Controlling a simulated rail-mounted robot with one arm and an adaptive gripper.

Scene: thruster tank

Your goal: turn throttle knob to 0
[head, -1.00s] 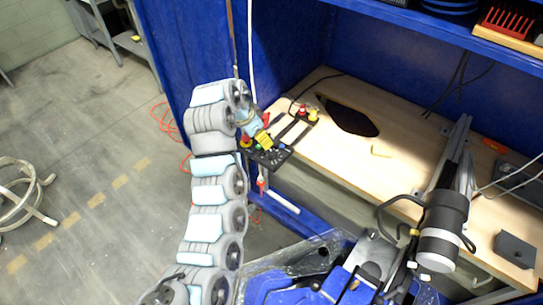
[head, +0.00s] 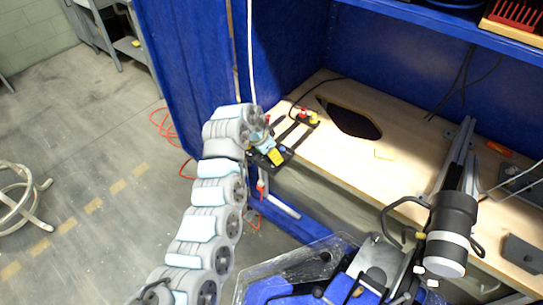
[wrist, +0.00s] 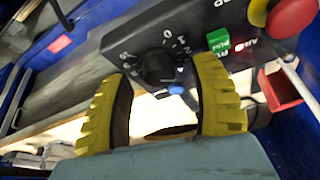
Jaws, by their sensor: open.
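The throttle knob (wrist: 158,66) is a round black dial on a dark control panel (wrist: 125,36) with white numbers around it, seen in the wrist view. My gripper (wrist: 162,95) has yellow ribbed fingers, one on each side below the knob, spread apart with nothing between them. The right finger's tip is close to the knob's right side; contact cannot be told. In the head view my gripper (head: 276,156) is over the panel at the workbench's left front edge, and it hides the knob there.
On the panel are a green switch (wrist: 218,40) and a red button (wrist: 292,16), right of the knob. The wooden workbench (head: 350,165) has a dark opening (head: 352,120). A blue wall (head: 190,75) stands left of the bench.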

